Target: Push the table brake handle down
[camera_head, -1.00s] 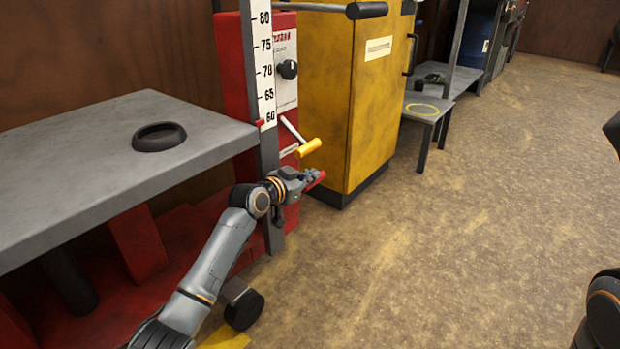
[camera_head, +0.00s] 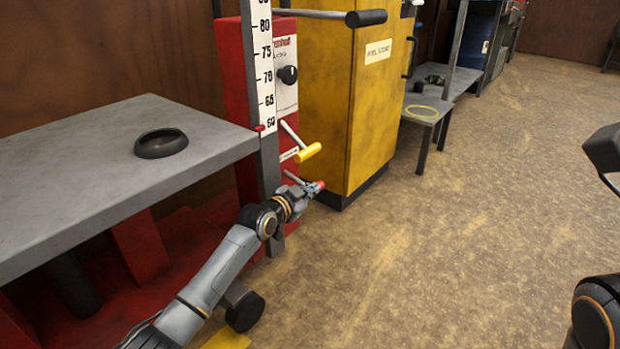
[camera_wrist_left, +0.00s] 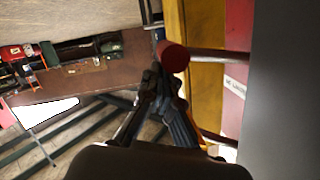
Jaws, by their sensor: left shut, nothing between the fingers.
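A lever with a red grip (camera_head: 320,185) sticks out low on the red lift beside the post. Above it is a lever with a yellow grip (camera_head: 308,152). Which of the two is the table brake handle, I cannot tell from labels. My left gripper (camera_head: 312,190) is shut and empty, right at the red grip. In the left wrist view the red grip (camera_wrist_left: 173,56) lies just beyond the closed fingertips (camera_wrist_left: 157,72), its rod running right. Contact cannot be told. My right gripper is not in view; only parts of my right arm show.
The grey lift table (camera_head: 90,170) with a dark ring (camera_head: 160,143) stands left, above my left arm. A scale post (camera_head: 266,90) rises beside the levers. A yellow cabinet (camera_head: 375,100) stands behind them. The floor to the right is clear.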

